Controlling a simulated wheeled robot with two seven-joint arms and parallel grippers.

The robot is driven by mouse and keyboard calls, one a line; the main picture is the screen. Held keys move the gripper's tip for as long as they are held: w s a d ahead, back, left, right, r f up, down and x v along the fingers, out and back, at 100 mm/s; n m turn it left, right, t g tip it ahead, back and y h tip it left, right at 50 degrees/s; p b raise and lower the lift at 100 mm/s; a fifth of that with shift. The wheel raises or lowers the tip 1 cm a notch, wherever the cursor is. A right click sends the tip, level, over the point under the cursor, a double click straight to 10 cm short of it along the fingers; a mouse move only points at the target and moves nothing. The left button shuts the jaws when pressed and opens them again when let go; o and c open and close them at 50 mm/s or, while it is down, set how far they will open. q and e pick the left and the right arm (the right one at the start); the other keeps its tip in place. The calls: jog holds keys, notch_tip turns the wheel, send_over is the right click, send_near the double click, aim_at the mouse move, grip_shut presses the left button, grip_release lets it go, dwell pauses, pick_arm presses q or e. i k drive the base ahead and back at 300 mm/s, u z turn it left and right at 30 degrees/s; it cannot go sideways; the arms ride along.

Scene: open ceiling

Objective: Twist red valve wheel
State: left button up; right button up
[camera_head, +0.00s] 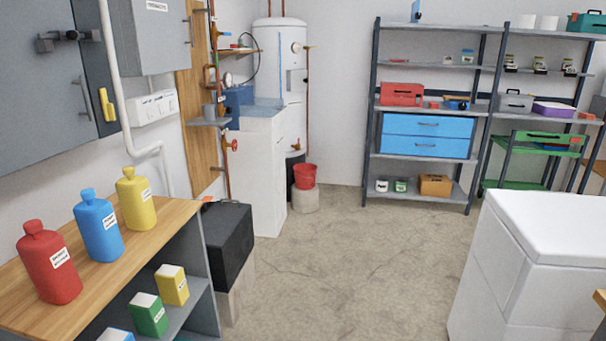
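A small red valve wheel (234,145) sits on the copper pipework at the left wall, just left of the white cabinet. It is far off and small, so its exact turn cannot be told. A vertical copper pipe (222,165) runs beside it. Neither of my grippers shows in the head view.
A wooden-topped shelf (180,213) with red, blue and yellow bottles stands at the near left. A black box (228,243) stands beyond it, below the valve. A white chest (560,235) is at the right. The concrete floor (350,270) between is clear.

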aim_at(233, 146)
jog(key=i, duration=1.95)
jog(key=u, duration=0.25)
jog(key=k, duration=0.65)
jog(key=z, duration=0.65)
jog(key=i, duration=1.95)
jog(key=u, duration=0.95)
jog(key=i, duration=1.3)
jog(key=u, duration=1.6)
jog(key=i, duration=0.35)
jog(key=u, duration=0.35)
